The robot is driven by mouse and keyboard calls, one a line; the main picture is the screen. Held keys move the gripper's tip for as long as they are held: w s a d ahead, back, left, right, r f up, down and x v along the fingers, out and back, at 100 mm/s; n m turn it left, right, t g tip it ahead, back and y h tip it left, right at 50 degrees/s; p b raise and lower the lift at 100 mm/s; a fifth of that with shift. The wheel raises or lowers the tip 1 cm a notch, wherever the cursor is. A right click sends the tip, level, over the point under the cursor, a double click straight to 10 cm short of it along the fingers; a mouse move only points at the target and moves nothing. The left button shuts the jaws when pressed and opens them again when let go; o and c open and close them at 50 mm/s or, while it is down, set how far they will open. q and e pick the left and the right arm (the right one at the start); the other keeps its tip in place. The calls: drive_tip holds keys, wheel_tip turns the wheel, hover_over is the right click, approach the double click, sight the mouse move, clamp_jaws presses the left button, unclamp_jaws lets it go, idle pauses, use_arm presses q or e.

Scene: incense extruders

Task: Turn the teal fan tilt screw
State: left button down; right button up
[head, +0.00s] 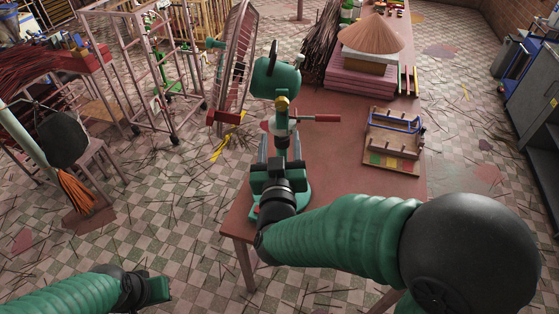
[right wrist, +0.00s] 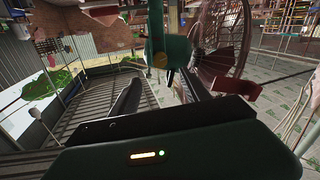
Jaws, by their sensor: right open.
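The teal fan (head: 275,78) stands on the reddish table, its round wire cage (head: 238,55) facing left. A brass-yellow knob (head: 282,103), apparently the tilt screw, sits on the neck below the motor housing. The fan and the yellow knob (right wrist: 160,61) also show ahead in the right wrist view. My right gripper (head: 279,150) is open and points at the fan's neck, below the knob in the head view; nothing shows gripped. Its hand hides part of the fan's stand and base. My left gripper (head: 160,288) is low at left, away from the table; its jaws are unclear.
A red bar (head: 318,118) sticks out right from the neck. A wooden rack with a blue handle (head: 395,125) lies at right on the table (head: 350,190). Behind it are pink stacked blocks under a tan cone (head: 371,33) and dark stick bundles (head: 320,42).

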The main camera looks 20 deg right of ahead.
drive_tip(key=v, duration=0.4)
drive_tip(key=shift+a, duration=0.1)
drive_tip(key=n+p, duration=0.2)
drive_tip(key=p, duration=0.8)
approach(281, 106)
drive_tip(key=x, duration=0.9)
drive_tip(key=shift+r, duration=0.1)
drive_tip(key=shift+w, duration=0.3)
drive_tip(key=shift+b, duration=0.3)
